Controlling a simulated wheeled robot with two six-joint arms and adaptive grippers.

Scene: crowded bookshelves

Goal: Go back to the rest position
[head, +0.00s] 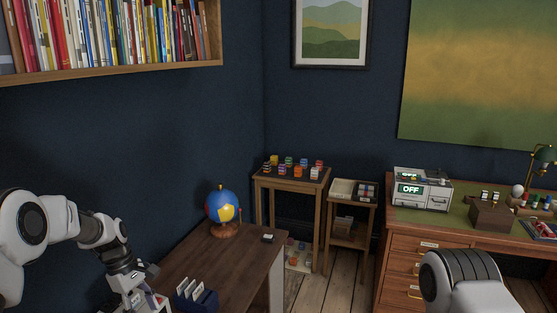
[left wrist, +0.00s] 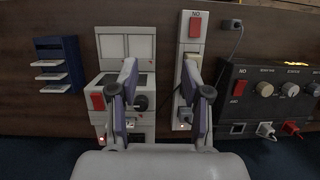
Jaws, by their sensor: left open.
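My left gripper (head: 150,290) is low at the left of the head view, over the near left part of the dark wooden table (head: 235,262). In the left wrist view its two fingers (left wrist: 160,85) are apart with nothing between them. Beyond them are a white device (left wrist: 128,45) with a red switch and a white power strip (left wrist: 193,60) with a red switch. I cannot tell whether the fingers touch either. Of my right arm only a rounded white link (head: 463,282) shows at the lower right; its gripper is out of view.
A blue rack with white cards (head: 195,297) stands beside my left gripper. A black box with knobs (left wrist: 275,90) and plugs is at the wrist view's right. A globe (head: 223,208) stands at the table's back. A desk (head: 400,245) is at right; wooden floor (head: 340,290) shows between.

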